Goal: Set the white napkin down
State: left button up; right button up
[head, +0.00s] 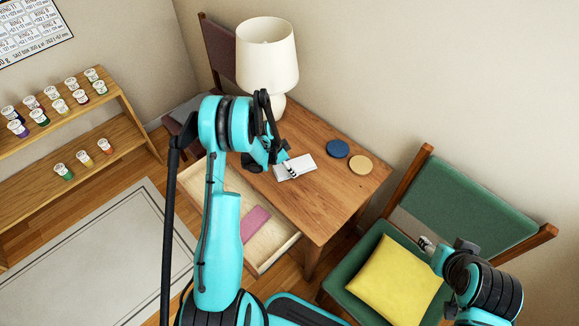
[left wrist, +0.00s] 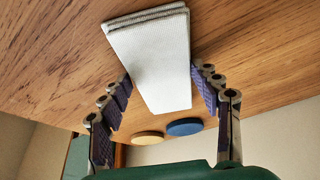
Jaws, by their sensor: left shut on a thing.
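The white napkin (head: 301,165) is a folded rectangle over the wooden table (head: 330,190). It also shows in the left wrist view (left wrist: 150,50), between the two fingers. My left gripper (head: 287,168) is shut on the napkin, low over the tabletop. I cannot tell whether the napkin touches the wood. My right gripper (head: 427,243) is at the lower right, over the green chair and away from the napkin; its fingers are too small to read.
A blue disc (head: 337,149) and a tan disc (head: 360,165) lie right of the napkin. A lamp (head: 267,55) stands behind my left arm. An open drawer (head: 284,242) holds a pink item (head: 255,222). A green chair (head: 470,200) carries a yellow cushion (head: 395,280). The table's front right is bare.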

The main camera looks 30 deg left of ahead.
pick_arm(q)
jog(key=shift+r, duration=0.15)
jog(key=o, duration=1)
jog(key=shift+f, duration=0.2)
jog(key=shift+o, duration=0.2)
jog(key=shift+r, duration=0.15)
